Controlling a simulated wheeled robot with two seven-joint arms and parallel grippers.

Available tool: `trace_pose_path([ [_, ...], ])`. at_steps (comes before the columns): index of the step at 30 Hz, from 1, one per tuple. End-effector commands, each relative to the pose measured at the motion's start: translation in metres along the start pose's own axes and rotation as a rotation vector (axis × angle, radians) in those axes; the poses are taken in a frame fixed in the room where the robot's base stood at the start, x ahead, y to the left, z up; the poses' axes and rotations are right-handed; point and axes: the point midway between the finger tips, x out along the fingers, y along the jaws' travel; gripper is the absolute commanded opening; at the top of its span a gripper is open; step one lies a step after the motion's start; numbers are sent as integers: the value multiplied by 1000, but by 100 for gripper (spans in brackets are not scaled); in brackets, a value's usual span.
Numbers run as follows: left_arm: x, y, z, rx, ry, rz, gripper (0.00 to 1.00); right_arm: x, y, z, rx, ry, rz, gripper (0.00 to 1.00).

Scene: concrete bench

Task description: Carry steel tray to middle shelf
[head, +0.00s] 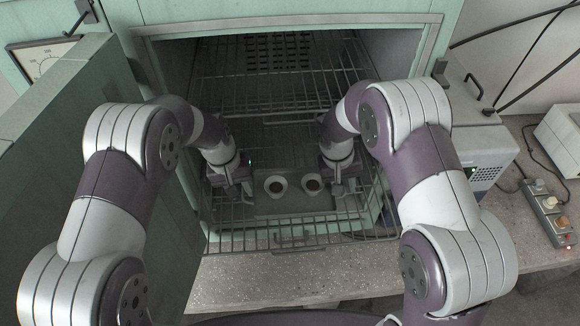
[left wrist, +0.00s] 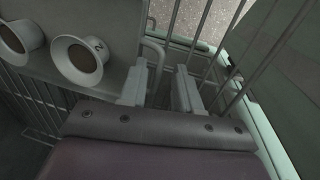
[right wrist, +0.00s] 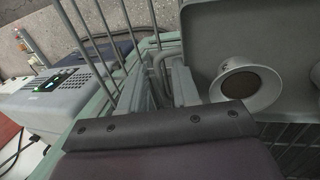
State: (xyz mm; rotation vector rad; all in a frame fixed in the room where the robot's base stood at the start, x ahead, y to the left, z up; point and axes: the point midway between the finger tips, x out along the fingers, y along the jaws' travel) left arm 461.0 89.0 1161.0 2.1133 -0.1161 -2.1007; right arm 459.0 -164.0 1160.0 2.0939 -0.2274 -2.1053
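The steel tray (head: 292,206) lies inside the open oven, low over the bottom wire shelf (head: 270,226). Two white cups with brown contents, the left cup (head: 275,185) and the right cup (head: 311,184), stand upright on it. My left gripper (head: 236,190) is at the tray's left end. In the left wrist view its fingers (left wrist: 160,90) stand apart around the tray's handle (left wrist: 155,52). My right gripper (head: 340,188) is at the right end. In the right wrist view its fingers (right wrist: 168,88) also look apart, beside the right handle (right wrist: 160,65).
A higher wire shelf (head: 275,92) spans the oven above the tray. The green door (head: 85,150) stands open at left. A grey instrument (head: 482,150) and a power strip (head: 550,212) are at right. The bench (head: 260,280) in front is clear.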

Motion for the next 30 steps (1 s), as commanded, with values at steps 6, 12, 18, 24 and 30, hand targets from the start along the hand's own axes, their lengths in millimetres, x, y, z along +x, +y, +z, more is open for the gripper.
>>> trace_pose_path([
  [6, -1, 1, 0, 1, -1, 1, 34, -1, -1, -1, 1, 5, -3, 34],
  [12, -36, 1, -1, 1, 5, 2, 34, -1, -1, -2, 2, 6, -3, 34],
  [18, -88, 0, -1, 0, 2, 1, 34, -1, -1, -2, 2, 5, -3, 34],
  [24, -116, 0, -1, 0, 0, 1, 34, -2, -1, -2, 2, 6, -3, 34],
  [30, -120, 0, 0, 0, -2, 0, 34, -33, -1, -2, 2, 12, -4, 34],
])
